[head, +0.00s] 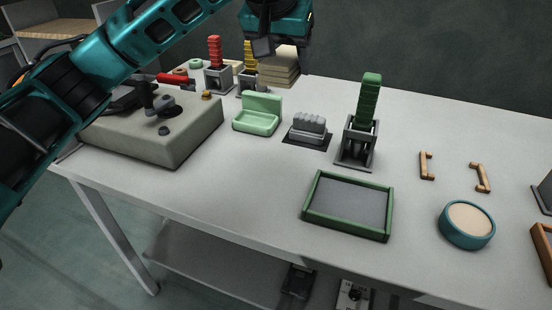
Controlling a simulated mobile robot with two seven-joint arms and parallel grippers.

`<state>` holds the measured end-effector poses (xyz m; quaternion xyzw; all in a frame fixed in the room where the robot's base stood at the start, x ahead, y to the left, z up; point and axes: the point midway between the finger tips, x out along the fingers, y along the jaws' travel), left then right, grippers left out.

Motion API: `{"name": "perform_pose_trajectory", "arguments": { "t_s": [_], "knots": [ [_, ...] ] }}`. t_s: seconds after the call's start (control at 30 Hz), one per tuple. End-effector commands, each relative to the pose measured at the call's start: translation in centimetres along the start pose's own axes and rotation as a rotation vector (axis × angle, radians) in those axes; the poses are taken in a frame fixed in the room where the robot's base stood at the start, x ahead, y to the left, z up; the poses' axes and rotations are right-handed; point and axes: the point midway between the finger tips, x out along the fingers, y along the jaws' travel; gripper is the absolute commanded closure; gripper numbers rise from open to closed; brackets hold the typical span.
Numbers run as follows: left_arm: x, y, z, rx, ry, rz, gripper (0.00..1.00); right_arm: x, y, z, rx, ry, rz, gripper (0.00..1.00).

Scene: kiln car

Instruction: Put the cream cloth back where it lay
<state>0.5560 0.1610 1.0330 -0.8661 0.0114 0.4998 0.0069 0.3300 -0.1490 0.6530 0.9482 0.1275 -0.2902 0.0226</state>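A pale beige stack of flat layers (277,70) is at the back of the table. It may be folded cloth, but I cannot tell whether the cream cloth is part of it. My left arm comes in from the left and leaves the top edge. What seems to be my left gripper (283,52) hangs from the top edge at the stack, its dark fingers apart on either side of the stack's upper part. I cannot tell whether it touches or grips anything. My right gripper is not in view.
A green-rimmed tray (311,216), a teal round tub (466,239), two wooden handles (427,166) and a grey stand with a green block (369,100) occupy the right side. A mint holder (257,121) and a grey box (150,138) are left. The front right edge is mostly clear.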

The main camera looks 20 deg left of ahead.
Motion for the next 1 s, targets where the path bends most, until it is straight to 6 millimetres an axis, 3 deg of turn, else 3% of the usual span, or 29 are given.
{"name": "perform_pose_trajectory", "arguments": {
  "t_s": [0.17, 0.53, 1.0],
  "knots": [
    [2.8, 0.2, 1.8, 0.011, -0.008, 0.005, 0.81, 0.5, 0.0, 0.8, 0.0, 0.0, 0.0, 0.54],
    [11.1, 0.2, 6.7, 0.007, -0.006, 0.005, 0.81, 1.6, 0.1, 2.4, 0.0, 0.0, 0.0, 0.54],
    [15.7, 0.2, 9.3, 0.006, -0.004, 0.005, 0.81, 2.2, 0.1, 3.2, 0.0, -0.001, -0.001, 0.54]
  ]
}}
